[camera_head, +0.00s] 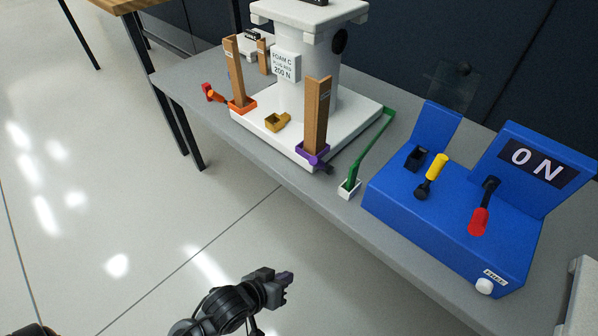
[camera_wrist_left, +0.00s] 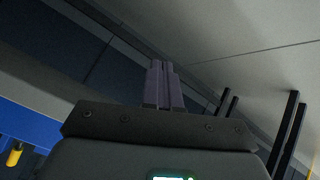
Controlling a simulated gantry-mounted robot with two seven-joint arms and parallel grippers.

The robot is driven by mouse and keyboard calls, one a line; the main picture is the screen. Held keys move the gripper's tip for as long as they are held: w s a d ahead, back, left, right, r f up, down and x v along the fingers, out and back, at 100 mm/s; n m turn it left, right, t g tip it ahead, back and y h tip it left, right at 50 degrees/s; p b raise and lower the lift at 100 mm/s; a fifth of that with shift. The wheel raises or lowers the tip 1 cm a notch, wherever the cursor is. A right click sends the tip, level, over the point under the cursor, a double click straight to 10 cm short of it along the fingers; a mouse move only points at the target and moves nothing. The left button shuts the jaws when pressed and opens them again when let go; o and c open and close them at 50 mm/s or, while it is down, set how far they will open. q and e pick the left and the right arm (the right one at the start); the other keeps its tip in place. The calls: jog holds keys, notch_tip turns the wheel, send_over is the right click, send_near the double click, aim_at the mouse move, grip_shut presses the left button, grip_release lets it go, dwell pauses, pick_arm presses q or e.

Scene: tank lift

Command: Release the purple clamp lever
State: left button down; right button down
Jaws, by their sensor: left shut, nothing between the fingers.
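The purple clamp (camera_head: 312,154) sits at the foot of the nearer brown post (camera_head: 317,112), at the front right corner of the white base. A short dark piece sticks out from it at the lower right; its lever position is too small to tell. My left gripper (camera_head: 287,277) is in front of the table and well below the clamp in the head view, apart from everything. Its fingers are shut and empty; in the left wrist view they show closed together (camera_wrist_left: 164,85). The purple clamp does not show in the left wrist view. My right gripper is not in view.
An orange clamp (camera_head: 241,106) holds another brown post. A green lever (camera_head: 370,145) stands right of the purple clamp. A blue console (camera_head: 450,215) with yellow and red handles and a "0 N" display fills the right of the table (camera_head: 260,160). Floor is free at the left.

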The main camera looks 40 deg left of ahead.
pick_arm(q)
jog(key=w+a+r+n+t+h+p, duration=0.2)
jog(key=w+r+n+t+h+p, duration=0.15)
jog(key=w+r+n+t, duration=0.45)
jog(key=s+a+r+n+t+h+p, duration=0.1)
jog(key=s+a+r+t+h+p, duration=0.1)
jog(key=s+a+r+t+p, duration=0.2)
jog(key=s+a+r+p, duration=0.1)
jog(key=a+r+p, duration=0.2)
jog(key=p, duration=0.5)
jog(key=shift+a+r+t+h, duration=0.2)
jog(key=shift+a+t+h, duration=0.15)
jog(key=shift+a, duration=0.4)
jog(key=b, duration=0.6)
send_near(321, 164)
jog(key=w+r, duration=0.1)
jog(key=r, duration=0.1)
jog(key=w+r, duration=0.2)
jog(key=shift+w+d, duration=0.15)
jog(key=shift+w, duration=0.1)
